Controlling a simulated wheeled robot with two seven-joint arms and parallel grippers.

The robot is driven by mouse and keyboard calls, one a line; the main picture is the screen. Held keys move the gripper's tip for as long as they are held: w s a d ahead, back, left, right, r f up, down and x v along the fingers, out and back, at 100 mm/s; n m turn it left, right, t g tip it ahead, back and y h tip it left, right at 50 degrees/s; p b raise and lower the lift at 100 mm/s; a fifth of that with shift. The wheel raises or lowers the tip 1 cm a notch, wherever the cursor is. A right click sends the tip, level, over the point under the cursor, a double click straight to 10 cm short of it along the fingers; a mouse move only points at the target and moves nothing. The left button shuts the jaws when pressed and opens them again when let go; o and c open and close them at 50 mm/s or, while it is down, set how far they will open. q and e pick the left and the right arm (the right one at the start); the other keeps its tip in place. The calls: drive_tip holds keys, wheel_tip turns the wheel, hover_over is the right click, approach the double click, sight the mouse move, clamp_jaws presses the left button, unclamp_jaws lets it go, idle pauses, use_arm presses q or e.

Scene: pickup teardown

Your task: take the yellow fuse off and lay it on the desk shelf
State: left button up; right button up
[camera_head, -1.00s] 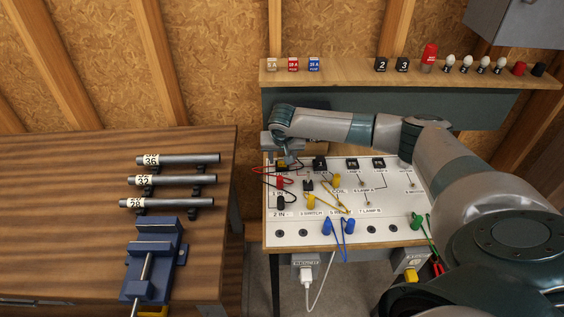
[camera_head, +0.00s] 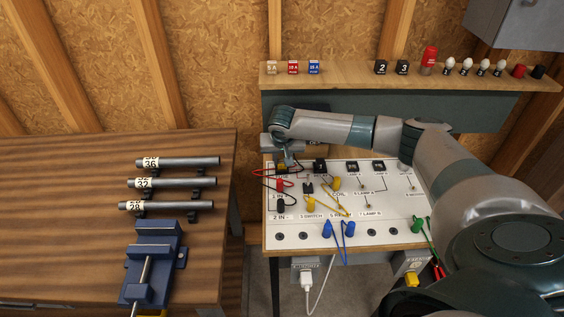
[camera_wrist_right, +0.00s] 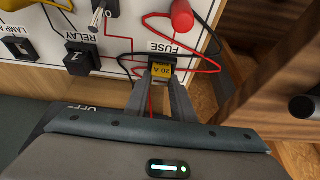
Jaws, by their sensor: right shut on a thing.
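The yellow fuse (camera_wrist_right: 162,72), marked 20 A, is between the fingertips of my right gripper (camera_wrist_right: 161,82) in the right wrist view. It is at the edge of the white circuit board (camera_head: 310,220), by the FUSE label. I cannot tell whether it is seated or lifted slightly. In the head view my right gripper (camera_head: 284,160) is at the board's back left corner, shut on the fuse and partly covering it. The wooden desk shelf (camera_head: 345,77) runs above and behind the board. My left gripper is not in view.
The shelf holds white, red and blue fuses (camera_head: 293,67), black numbered blocks (camera_head: 391,67), a red item (camera_head: 429,58) and several bulbs. Its stretch between the blue fuse and the blocks is bare. Loose wires and plugs (camera_head: 337,184) lie over the board. A workbench (camera_head: 75,220) stands left.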

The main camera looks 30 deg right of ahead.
drive_tip(key=shift+w+r, duration=0.1)
drive_tip(key=shift+r, duration=0.3)
drive_tip(key=r, duration=0.1)
drive_tip(key=r+b, duration=0.2)
drive_tip(key=shift+s+d+r, duration=0.1)
drive_tip(key=shift+s+d, duration=0.25)
drive_tip(key=s+d+r+b, duration=0.3)
drive_tip(key=s+d+r, duration=0.3)
drive_tip(key=s+d, duration=0.1)
drive_tip(key=shift+s+d+r, duration=0.3)
drive_tip(key=shift+d+r, duration=0.05)
drive_tip(key=shift+r, duration=0.05)
